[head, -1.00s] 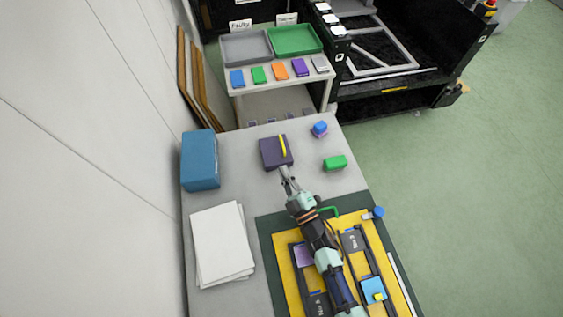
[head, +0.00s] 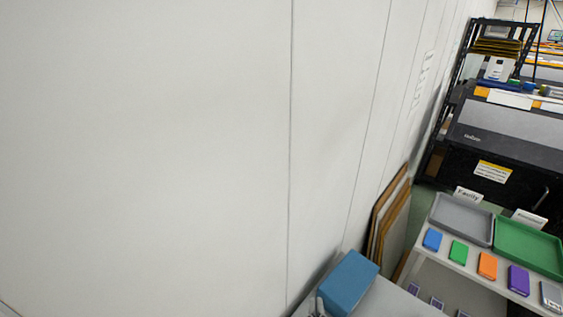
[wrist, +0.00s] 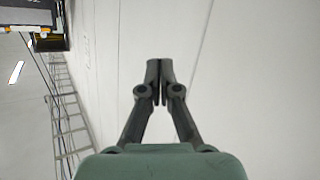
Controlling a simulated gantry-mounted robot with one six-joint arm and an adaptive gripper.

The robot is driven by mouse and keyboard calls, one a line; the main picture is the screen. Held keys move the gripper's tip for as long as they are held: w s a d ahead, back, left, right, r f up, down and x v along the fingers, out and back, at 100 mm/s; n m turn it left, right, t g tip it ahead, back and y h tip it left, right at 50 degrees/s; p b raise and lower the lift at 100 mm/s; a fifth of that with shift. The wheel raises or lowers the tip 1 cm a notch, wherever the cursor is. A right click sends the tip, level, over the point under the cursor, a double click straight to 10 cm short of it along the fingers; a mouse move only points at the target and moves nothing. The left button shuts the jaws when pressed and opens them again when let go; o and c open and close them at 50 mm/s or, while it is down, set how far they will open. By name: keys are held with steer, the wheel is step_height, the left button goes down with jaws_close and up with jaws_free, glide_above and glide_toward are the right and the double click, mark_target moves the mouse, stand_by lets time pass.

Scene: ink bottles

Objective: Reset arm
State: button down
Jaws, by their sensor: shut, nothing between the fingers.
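My gripper (wrist: 160,78) shows in the wrist view with its two dark fingers together and nothing between them. Behind the fingers is a plain pale wall, and the fingers touch nothing that I can see. In the head view, a small grey piece at the bottom edge, beside the blue box (head: 347,283), may be the tip of my gripper. The rest of my arm is out of that view.
The wall (head: 150,150) fills most of the head view. Brown boards (head: 392,218) lean against it.

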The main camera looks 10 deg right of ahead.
steer(key=s+a+r+n+g+y+p, duration=0.1)
steer(key=s+a+r+y+p, duration=0.2)
steer(key=a, duration=0.4)
steer(key=s+a+r+n+y+p, duration=0.1)
steer(key=a+r+y, duration=0.1)
steer(key=a+r, duration=0.35)
step_height(320, 180, up, 21)
steer(key=p, duration=2.2)
steer(key=shift+a+f, duration=0.15)
steer(key=shift+a, duration=0.3)
